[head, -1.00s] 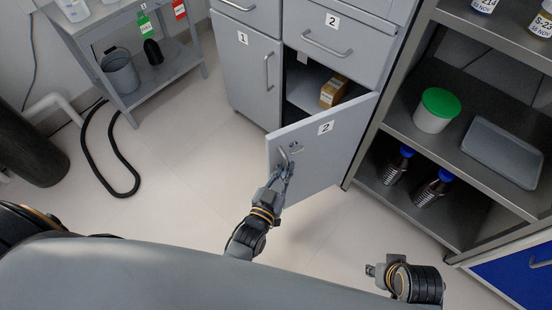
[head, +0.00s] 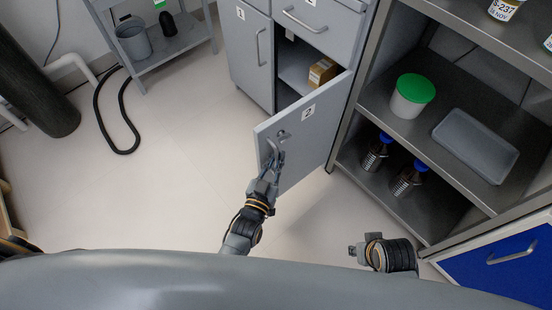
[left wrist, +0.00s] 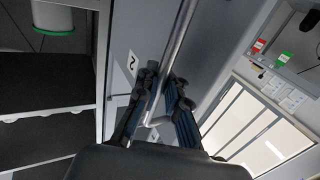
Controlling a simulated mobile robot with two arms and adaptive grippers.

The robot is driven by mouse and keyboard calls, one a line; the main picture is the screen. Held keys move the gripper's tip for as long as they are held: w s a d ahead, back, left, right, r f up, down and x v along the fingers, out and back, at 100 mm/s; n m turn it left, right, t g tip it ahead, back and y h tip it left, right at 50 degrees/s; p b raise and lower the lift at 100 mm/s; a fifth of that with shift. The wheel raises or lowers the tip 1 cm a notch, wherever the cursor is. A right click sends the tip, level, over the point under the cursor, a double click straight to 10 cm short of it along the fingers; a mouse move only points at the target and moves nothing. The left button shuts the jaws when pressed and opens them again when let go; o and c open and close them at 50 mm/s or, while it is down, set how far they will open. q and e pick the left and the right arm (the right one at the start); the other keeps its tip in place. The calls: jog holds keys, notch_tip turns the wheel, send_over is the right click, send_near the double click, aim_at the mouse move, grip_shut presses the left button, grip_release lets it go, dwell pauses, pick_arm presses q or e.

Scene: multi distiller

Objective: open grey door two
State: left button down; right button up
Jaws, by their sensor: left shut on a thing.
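Grey door two (head: 300,130), marked with a "2" label, stands swung out from its cabinet in the head view. My left gripper (head: 272,160) is shut on the door's handle near its free edge. In the left wrist view the metal handle bar (left wrist: 178,50) runs between the fingers of my left gripper (left wrist: 160,95). The inside of the cabinet shows behind the door, with a brown box (head: 322,72) on its shelf. My right gripper (head: 360,250) is low at the right, away from the door; its fingers are too unclear to judge.
An open dark shelf unit (head: 440,150) stands right of the door, with a green-lidded tub (head: 411,95), a grey tray (head: 476,146) and brown bottles (head: 410,178). Grey door one (head: 249,50) is shut on the left. The floor (head: 180,190) left of the door is clear.

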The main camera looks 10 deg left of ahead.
pick_arm(q)
jog(key=shift+s+a+f, duration=0.15)
jog(key=shift+a+f, duration=0.1)
jog(key=shift+f, duration=0.05)
jog(key=c, duration=1.4)
grip_release()
jog(key=shift+r, duration=0.2)
jog(key=shift+s+d, duration=0.1)
jog(key=v, duration=1.2)
